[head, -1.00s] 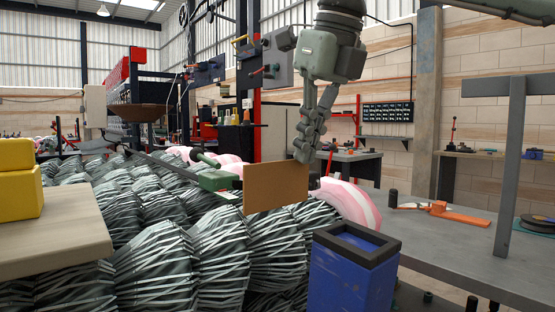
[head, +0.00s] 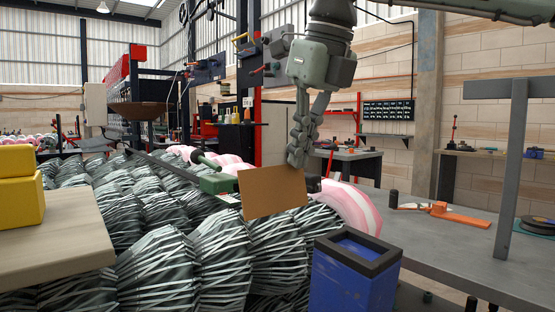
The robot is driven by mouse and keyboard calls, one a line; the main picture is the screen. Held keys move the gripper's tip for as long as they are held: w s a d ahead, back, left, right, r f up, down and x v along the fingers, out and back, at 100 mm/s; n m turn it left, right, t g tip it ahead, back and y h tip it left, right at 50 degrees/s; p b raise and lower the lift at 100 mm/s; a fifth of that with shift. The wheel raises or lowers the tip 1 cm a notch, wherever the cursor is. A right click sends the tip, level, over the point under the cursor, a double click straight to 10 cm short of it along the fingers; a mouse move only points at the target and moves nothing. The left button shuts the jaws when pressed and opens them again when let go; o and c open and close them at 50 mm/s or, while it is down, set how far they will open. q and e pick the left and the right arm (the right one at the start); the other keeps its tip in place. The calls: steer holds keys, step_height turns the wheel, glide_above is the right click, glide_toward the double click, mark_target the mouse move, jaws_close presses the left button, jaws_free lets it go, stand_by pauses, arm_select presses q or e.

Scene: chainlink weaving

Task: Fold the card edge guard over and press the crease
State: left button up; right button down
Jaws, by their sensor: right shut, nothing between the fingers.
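The card edge guard is a flat brown panel (head: 272,192) standing tilted in the middle of the head view, in front of the green tool and above the grey-white woven bundles. My right gripper (head: 296,162) comes down from above, and its shut fingers overlap the panel's upper right edge in the picture. Nothing is between the fingers. Whether the fingertips touch the panel or are just behind or in front of it, I cannot tell. No crease shows on the face of the panel. My left gripper is not in view.
A blue bin with a black rim (head: 376,252) stands at front right. A wooden board (head: 60,235) with yellow blocks (head: 18,190) is at left. A grey workbench (head: 450,240) with an orange tool (head: 440,211) is at right. Pink striped rolls (head: 352,207) lie behind the panel.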

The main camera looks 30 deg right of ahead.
steer(key=shift+w+f+g, duration=0.25)
steer(key=shift+f+g, duration=0.05)
steer(key=shift+f, duration=0.5)
steer(key=shift+s+r, duration=0.1)
steer(key=shift+r, duration=0.15)
steer(key=shift+w, duration=0.65)
steer(key=shift+w+f, duration=0.25)
steer(key=shift+w, duration=0.3)
